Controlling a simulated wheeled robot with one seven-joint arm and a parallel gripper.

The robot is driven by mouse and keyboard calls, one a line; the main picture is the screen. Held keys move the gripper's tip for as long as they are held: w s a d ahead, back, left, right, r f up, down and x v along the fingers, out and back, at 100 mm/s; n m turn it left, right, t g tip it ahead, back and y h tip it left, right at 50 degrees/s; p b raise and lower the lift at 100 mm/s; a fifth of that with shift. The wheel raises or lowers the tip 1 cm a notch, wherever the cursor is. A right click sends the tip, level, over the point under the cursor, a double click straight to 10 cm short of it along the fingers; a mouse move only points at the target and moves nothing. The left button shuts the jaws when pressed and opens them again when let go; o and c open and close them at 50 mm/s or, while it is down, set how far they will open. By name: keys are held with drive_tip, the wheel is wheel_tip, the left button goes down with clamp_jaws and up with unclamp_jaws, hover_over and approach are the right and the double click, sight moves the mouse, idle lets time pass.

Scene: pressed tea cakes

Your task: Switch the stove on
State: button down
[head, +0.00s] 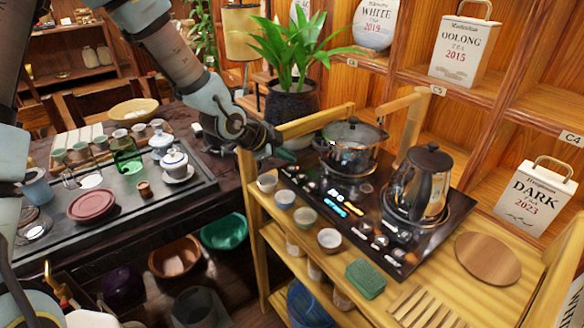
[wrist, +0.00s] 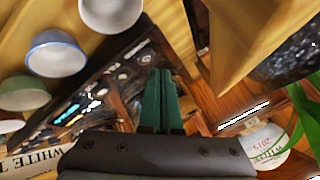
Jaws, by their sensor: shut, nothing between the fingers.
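The stove (head: 338,222) is a black glass panel on the wooden shelf unit, with lit blue and yellow displays and several small knobs or buttons along its front. A glass pot (head: 350,150) stands on its far burner and a glass and steel kettle (head: 420,185) on its near one. My gripper (head: 288,155) is shut and empty, beyond the panel's far left corner and apart from the controls. In the wrist view its green fingers (wrist: 160,85) lie together, with the stove panel (wrist: 100,100) behind and to their left.
Small cups (head: 305,217) line the shelf in front of the stove, with a green sponge (head: 366,278) and a round wooden board (head: 487,258) nearby. A wooden rail (head: 318,121) and a potted plant (head: 290,110) are close to my gripper. A tea table (head: 120,215) is at left.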

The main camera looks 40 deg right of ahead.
sight(288, 170)
drive_tip(key=shift+r+p, duration=1.75)
drive_tip(key=shift+r, duration=0.7)
drive_tip(key=shift+f, duration=0.1)
